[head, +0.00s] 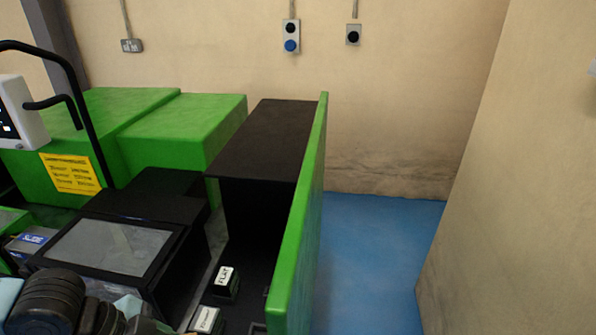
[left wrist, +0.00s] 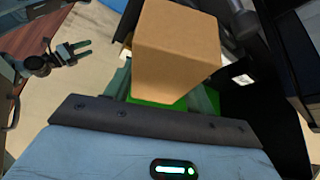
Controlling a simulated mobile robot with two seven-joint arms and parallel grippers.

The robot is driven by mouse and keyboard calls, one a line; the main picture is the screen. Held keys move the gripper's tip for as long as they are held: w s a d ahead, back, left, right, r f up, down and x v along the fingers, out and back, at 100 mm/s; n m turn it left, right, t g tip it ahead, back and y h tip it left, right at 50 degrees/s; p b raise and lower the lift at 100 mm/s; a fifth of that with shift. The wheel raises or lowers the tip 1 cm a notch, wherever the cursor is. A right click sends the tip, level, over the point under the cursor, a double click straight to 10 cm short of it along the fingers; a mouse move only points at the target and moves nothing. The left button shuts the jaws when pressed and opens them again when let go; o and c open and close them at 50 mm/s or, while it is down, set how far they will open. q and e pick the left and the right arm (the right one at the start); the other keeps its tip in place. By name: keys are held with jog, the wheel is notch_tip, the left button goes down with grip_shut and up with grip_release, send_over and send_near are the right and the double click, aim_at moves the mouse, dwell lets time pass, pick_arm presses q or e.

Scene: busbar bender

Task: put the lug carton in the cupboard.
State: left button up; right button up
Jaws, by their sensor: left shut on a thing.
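The lug carton, a plain brown cardboard box (left wrist: 177,50), is in my left gripper (left wrist: 160,98), which is shut on it in the left wrist view. Its bottom end sits between the fingers. My right gripper (left wrist: 80,48) shows at the upper left of that view, apart from the carton, with its two fingers spread and empty. The carton is not visible in the head view; dark arm parts of mine fill its lower left corner. A black cabinet (head: 262,135) with an upright green panel (head: 303,220) along its right side stands mid-view; I cannot tell whether it is the cupboard.
Black blocks, one labelled FLAT (head: 225,283), stand low beside the green panel. A black housing with a grey window (head: 110,246) and green machine bodies (head: 185,130) fill the left. Blue floor (head: 375,260) is clear between the panel and the right wall (head: 520,180).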

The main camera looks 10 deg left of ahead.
pick_arm(q)
jog(key=shift+s+r, duration=0.1)
jog(key=shift+w+r+n, duration=0.1)
jog(key=shift+w+n, duration=0.15)
jog(key=shift+n, duration=0.15)
jog(key=w+d+r+n+t+y, duration=0.1)
jog(key=w+d+r+n+y, duration=0.1)
jog(key=w+n, duration=0.4)
jog(key=w+d+r+n+t+y+p, duration=0.1)
jog(key=w+d+r+n+t+y, duration=0.1)
jog(key=w+n, duration=0.4)
jog(key=w+r+y, duration=0.1)
jog(key=w+r, duration=0.1)
jog(key=w, duration=0.2)
jog(key=shift+w+d, duration=0.25)
jog(key=shift+d, duration=0.05)
pick_arm(e)
jog(key=shift+w+r+t, duration=0.3)
jog(key=shift+w+r, duration=0.5)
jog(key=shift+r, duration=0.3)
jog(key=shift+s+d+f, duration=0.1)
jog(key=shift+d, duration=0.15)
pick_arm(q)
jog(key=shift+a+f, duration=0.1)
pick_arm(e)
jog(key=shift+a, duration=0.15)
